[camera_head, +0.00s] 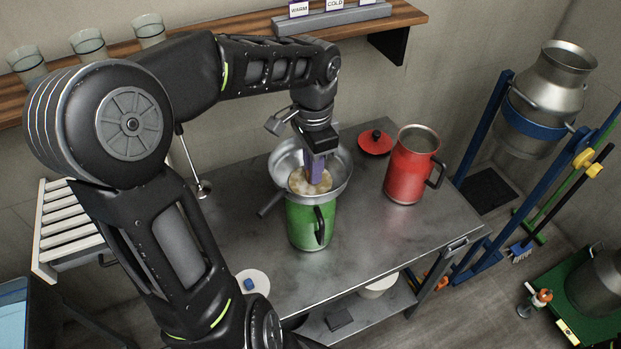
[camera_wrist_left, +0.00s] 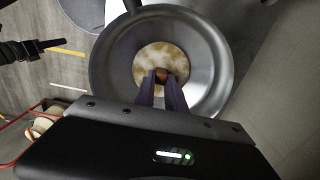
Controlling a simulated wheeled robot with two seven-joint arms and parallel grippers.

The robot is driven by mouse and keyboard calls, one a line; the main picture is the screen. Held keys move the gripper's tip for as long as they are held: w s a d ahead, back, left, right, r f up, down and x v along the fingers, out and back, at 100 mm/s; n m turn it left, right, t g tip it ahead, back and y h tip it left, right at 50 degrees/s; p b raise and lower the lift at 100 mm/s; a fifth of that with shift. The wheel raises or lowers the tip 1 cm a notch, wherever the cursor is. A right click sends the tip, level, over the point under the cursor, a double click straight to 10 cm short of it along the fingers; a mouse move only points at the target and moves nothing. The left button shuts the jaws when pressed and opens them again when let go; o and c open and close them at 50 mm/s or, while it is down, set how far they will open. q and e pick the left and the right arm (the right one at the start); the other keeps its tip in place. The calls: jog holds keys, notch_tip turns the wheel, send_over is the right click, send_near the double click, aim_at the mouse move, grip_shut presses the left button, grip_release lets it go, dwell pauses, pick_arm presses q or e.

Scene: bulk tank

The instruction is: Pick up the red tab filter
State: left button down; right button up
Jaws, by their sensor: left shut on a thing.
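The filter (camera_wrist_left: 148,57) is a pale disc with brown stains, lying inside the metal strainer bowl (camera_wrist_left: 110,75). A small reddish-brown tab (camera_wrist_left: 161,75) stands at its middle. My left gripper (camera_wrist_left: 160,84) points down into the bowl, its purple fingers shut on the tab. In the head view, the left gripper (camera_head: 315,168) covers part of the stained disc (camera_head: 300,186). The disc still appears to be down in the bowl; I cannot tell whether it touches the bottom. The bowl (camera_head: 285,160) sits on a green can (camera_head: 300,225). My right gripper is out of view.
A red can (camera_head: 405,175) and a red lid (camera_head: 375,142) stand right of the bowl on the metal table (camera_head: 370,235). A white disc with a blue tab (camera_head: 262,277) lies at the near left. A wooden shelf (camera_head: 400,18) with glasses runs behind.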

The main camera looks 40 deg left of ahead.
pick_arm(q)
jog(key=shift+r, duration=0.6)
notch_tip(320, 180, up, 6)
jog(key=shift+r+b, duration=0.1)
jog(key=shift+b, duration=0.45)
notch_tip(320, 180, up, 3)
jog(key=shift+f+p, duration=0.15)
jog(key=shift+p, duration=0.75)
jog(key=shift+f, duration=0.1)
